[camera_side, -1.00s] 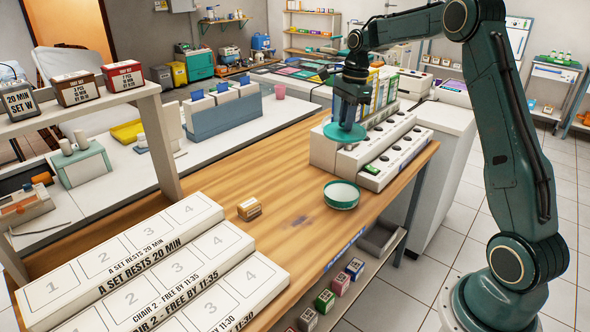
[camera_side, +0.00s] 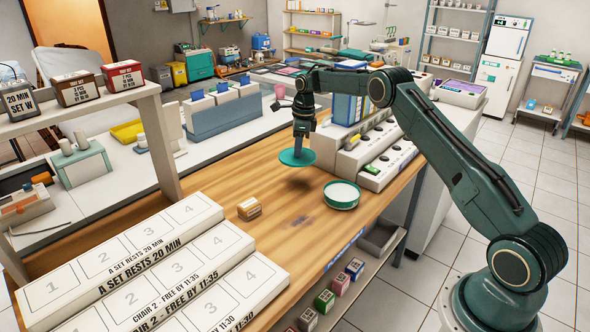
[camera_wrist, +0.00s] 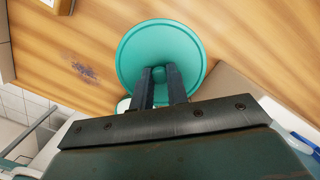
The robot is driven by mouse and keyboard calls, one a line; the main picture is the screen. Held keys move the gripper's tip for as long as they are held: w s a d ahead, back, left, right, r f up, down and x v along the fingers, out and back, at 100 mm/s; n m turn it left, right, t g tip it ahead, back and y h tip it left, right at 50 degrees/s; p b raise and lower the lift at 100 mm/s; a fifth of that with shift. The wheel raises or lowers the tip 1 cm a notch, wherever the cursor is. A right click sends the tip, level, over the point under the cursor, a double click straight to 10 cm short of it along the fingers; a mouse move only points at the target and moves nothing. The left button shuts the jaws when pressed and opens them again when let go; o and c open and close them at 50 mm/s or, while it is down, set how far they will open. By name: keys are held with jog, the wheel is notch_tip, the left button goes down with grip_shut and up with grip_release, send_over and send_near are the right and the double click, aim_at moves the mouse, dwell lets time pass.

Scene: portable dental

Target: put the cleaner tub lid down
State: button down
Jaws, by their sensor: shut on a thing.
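The cleaner tub lid (camera_side: 297,158) is a round teal disc, held roughly level above the wooden worktop with a shadow on the wood below it. My gripper (camera_side: 301,146) is shut on it from above. In the wrist view, the lid (camera_wrist: 160,42) spreads beyond the fingertips of my gripper (camera_wrist: 160,72), which pinch its central knob. The open tub (camera_side: 341,195), round with a teal side and pale contents, stands on the worktop to the right of the lid and nearer the camera. In the wrist view it is mostly hidden behind the fingers and lid.
A stepped white rack with dark holes (camera_side: 372,155) stands right of the lid. A small tan box (camera_side: 249,208) sits on the wood to the left front, near numbered white trays (camera_side: 160,262). The wooden worktop (camera_side: 225,180) left of the lid is clear. A dark stain marks the wood.

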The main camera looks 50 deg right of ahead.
jog(key=shift+w+a+f, duration=0.3)
jog(key=shift+w+f, duration=0.3)
jog(key=shift+f, duration=4.15)
jog(key=shift+f, duration=0.15)
jog(key=c, duration=1.4)
grip_release()
jog(key=r, duration=0.8)
jog(key=s+d+r, duration=0.1)
jog(key=r, duration=0.3)
jog(key=shift+s+r, duration=0.1)
jog(key=shift+r, duration=0.1)
